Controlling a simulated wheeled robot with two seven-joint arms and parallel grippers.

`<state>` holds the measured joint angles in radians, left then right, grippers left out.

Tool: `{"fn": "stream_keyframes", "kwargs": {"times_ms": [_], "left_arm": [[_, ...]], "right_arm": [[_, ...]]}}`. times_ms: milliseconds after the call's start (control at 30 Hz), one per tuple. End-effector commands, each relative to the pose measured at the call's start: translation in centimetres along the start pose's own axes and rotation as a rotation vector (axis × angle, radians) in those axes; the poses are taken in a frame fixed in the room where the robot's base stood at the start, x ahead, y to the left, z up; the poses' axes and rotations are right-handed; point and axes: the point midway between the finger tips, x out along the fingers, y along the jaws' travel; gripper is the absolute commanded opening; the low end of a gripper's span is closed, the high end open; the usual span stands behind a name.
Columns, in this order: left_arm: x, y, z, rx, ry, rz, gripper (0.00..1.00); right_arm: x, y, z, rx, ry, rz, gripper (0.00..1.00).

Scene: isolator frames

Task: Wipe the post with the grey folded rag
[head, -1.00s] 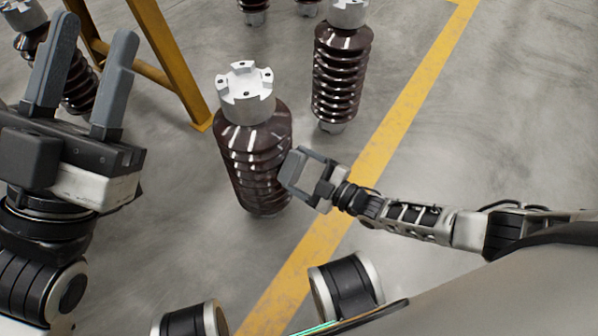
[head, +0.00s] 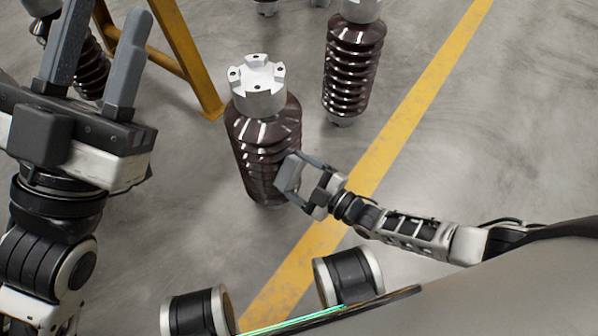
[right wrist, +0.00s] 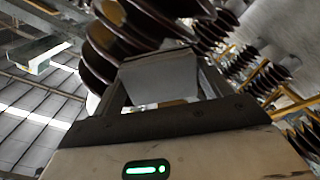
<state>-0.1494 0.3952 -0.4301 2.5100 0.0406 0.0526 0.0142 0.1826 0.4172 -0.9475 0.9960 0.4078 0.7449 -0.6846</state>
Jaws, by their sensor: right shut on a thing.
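The nearest post (head: 262,140) is a dark brown, glossy ribbed insulator with a pale metal cap. It stands upright on the floor in the middle of the head view. My right gripper (head: 300,180) is shut on the grey folded rag (head: 288,172), which is at the post's lower right side. In the right wrist view the rag (right wrist: 160,80) sits between the fingers, with the post's ribs (right wrist: 122,30) right behind it. Whether it presses on the ribs is hard to tell. My left gripper (head: 95,65) is open and empty at the left, fingers apart and pointing up.
Another ribbed post (head: 352,70) stands behind to the right, and one more (head: 92,68) is partly hidden behind my left gripper. A yellow frame leg (head: 185,55) stands behind left. A yellow floor line (head: 400,125) runs diagonally. The floor at right is clear.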

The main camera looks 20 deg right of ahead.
Motion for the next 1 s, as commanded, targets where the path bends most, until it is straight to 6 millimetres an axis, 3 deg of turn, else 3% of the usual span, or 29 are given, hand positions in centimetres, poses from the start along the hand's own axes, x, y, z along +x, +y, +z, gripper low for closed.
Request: {"fn": "stream_keyframes", "kwargs": {"times_ms": [500,1000], "left_arm": [[0.9,-0.4,-1.1,0.0,0.0,0.0,0.36],[1.0,-0.4,-1.2,0.0,0.0,0.0,0.36]], "right_arm": [[-5.3,0.1,0.3,-0.001,-0.009,-0.001,0.59],[-6.1,0.1,0.4,-0.001,-0.011,-0.001,0.59]]}}
